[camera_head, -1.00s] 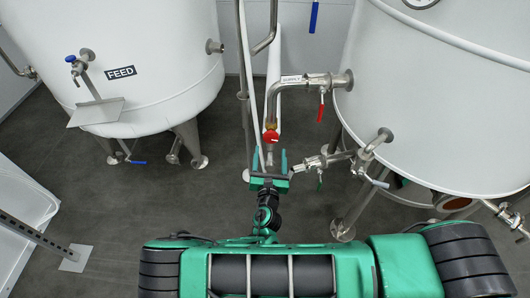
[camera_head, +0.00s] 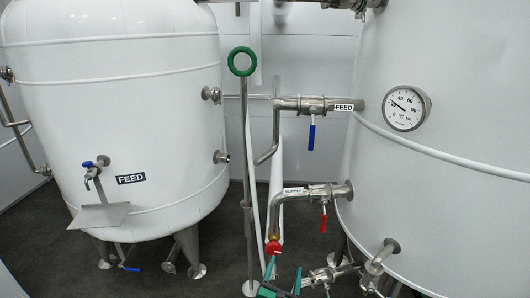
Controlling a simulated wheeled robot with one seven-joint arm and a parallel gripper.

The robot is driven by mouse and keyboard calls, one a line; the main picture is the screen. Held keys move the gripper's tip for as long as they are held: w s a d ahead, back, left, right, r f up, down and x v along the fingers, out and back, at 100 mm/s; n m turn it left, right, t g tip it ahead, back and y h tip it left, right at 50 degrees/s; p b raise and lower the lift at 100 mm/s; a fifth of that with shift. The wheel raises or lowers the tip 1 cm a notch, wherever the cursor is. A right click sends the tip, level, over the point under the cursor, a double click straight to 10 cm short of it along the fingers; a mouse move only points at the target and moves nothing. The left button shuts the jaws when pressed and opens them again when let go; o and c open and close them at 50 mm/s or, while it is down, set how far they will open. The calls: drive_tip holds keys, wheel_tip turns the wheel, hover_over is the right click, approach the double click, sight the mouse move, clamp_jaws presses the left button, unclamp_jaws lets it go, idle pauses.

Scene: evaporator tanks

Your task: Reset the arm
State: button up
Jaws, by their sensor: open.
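My gripper (camera_head: 284,267) shows at the bottom edge of the head view, a little right of the middle. Its two green fingers stand apart, and it is open with nothing seen between them. The fingertips appear just below and right of a red round knob (camera_head: 273,247) on the supply pipe. I cannot tell whether they touch it. The rest of my arm is below the picture and hidden.
A white feed tank (camera_head: 130,110) stands at left, with a larger white tank (camera_head: 450,190) and its dial gauge (camera_head: 406,108) at right. Between them are a vertical pipe with a green ring (camera_head: 242,61), a blue-handled feed valve (camera_head: 312,135) and a red-handled supply valve (camera_head: 323,222).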

drive_tip(key=s+d+r+m+g+h, duration=0.1)
drive_tip(key=d+r+m+g+h, duration=0.1)
drive_tip(key=d+r+m+g, duration=0.4)
drive_tip(key=s+d+r+m+g+h, duration=0.15)
drive_tip(key=d+m+g, duration=0.35)
drive_tip(key=d+m, duration=0.6)
drive_tip(key=s+d+r+m+y, duration=0.2)
drive_tip(key=s+r+m+y, duration=0.15)
drive_tip(key=r, duration=0.55)
drive_tip(key=s+d+r+m+y, duration=0.2)
drive_tip(key=s+r+m, duration=0.3)
drive_tip(key=r, duration=0.3)
drive_tip(key=s+d+r+m+y, duration=0.2)
drive_tip(key=s+r+m, duration=0.25)
drive_tip(key=r, duration=0.45)
drive_tip(key=s+d+f+m+g, duration=0.1)
drive_tip(key=s+d+m+g, duration=0.1)
drive_tip(key=s+d, duration=0.3)
drive_tip(key=s+d+f+m+g, duration=0.1)
drive_tip(key=s+d+m+g, duration=0.2)
drive_tip(key=s, duration=0.8)
drive_tip(key=d+m, duration=0.1)
drive_tip(key=d, duration=0.1)
drive_tip(key=shift+s+d+f+g+y, duration=0.2)
drive_tip(key=shift+s+d+g+y, duration=0.1)
drive_tip(key=shift+s+d, duration=0.1)
